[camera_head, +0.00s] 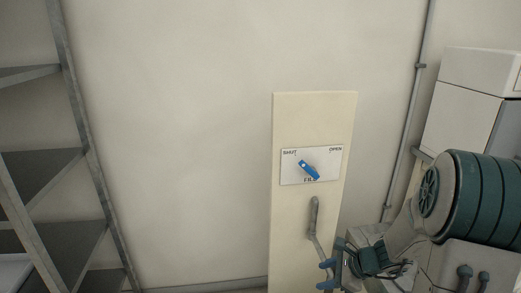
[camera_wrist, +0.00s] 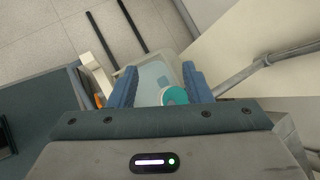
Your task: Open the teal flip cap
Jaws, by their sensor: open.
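The teal flip cap (camera_wrist: 174,95) shows in the wrist view as a small round teal piece with a pale part. It lies between my blue fingers in the picture, closer to the right one, and its lower edge is hidden by my gripper body. I cannot tell whether its lid is up or down. Behind it is a pale, translucent container (camera_wrist: 153,76). My gripper (camera_wrist: 159,72) is open, with nothing held between its fingers. In the head view my gripper (camera_head: 325,275) is at the lower right, beside the cream panel's lower part; the cap is not visible there.
The cream panel (camera_head: 313,112) carries a blue lever (camera_head: 309,170) on a SHUT/OPEN plate and a grey pipe (camera_head: 314,215) below. A metal shelf rack (camera_head: 90,150) stands left. The wrist view shows a grey pipe (camera_wrist: 240,78) right, a dark surface (camera_wrist: 40,115) left and tiled floor (camera_wrist: 50,35).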

